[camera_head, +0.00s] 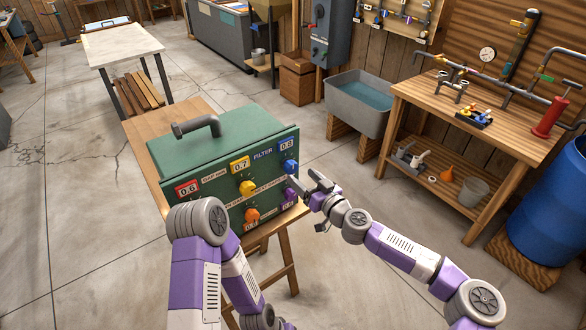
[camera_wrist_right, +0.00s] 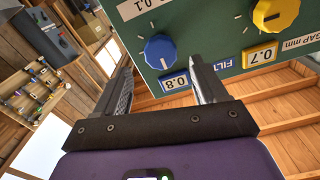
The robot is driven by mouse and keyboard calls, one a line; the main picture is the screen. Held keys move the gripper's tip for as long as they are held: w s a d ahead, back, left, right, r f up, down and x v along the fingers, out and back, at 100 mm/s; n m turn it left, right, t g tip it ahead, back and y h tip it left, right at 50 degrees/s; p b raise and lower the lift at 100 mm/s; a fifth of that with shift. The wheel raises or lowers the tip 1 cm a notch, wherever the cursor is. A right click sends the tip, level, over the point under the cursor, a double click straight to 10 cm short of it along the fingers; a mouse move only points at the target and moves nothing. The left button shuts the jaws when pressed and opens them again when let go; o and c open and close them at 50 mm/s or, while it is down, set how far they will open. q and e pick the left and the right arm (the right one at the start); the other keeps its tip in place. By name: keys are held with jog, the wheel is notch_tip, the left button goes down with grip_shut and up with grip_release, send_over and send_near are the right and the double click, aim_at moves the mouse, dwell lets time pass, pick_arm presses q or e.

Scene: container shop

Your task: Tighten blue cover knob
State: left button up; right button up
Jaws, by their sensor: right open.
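The blue knob (camera_head: 291,167) is at the upper right of the green filter box's (camera_head: 215,150) front panel, below a blue 0.8 label. In the right wrist view the blue knob (camera_wrist_right: 160,52) lies ahead of my right gripper, between the lines of its two fingers. My right gripper (camera_head: 316,185) is open and empty, just right of the panel near the blue and purple knobs. Its fingers (camera_wrist_right: 163,85) show apart in the wrist view, with a gap to the knob. My left arm is folded in front of the box; its gripper cannot be made out.
A yellow knob (camera_head: 247,187), an orange knob (camera_head: 252,215) and a purple knob (camera_head: 291,194) are on the same panel. The box stands on a wooden table (camera_head: 150,128). A wooden workbench (camera_head: 425,95) and a blue barrel (camera_head: 555,205) stand at the right.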

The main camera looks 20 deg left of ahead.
aim_at(294, 169)
jog(key=shift+x, duration=2.9)
jog(key=shift+s, duration=0.1)
jog(key=c, duration=1.1)
jog(key=shift+o, duration=0.3)
jog(key=m+b, duration=0.3)
jog(key=b, duration=0.1)
jog(key=shift+f+m, duration=0.2)
jog(key=shift+m, duration=0.2)
jog(key=m+b, duration=0.3)
jog(key=m, duration=0.1)
jog(key=shift+m, duration=0.3)
jog(key=m+b, duration=0.3)
jog(key=m, duration=0.1)
jog(key=shift+m, duration=0.3)
jog(key=m+b, duration=0.1)
jog(key=m, duration=0.3)
jog(key=shift+r+m, duration=0.1)
jog(key=shift+m, duration=0.2)
jog(key=shift+b, duration=0.3)
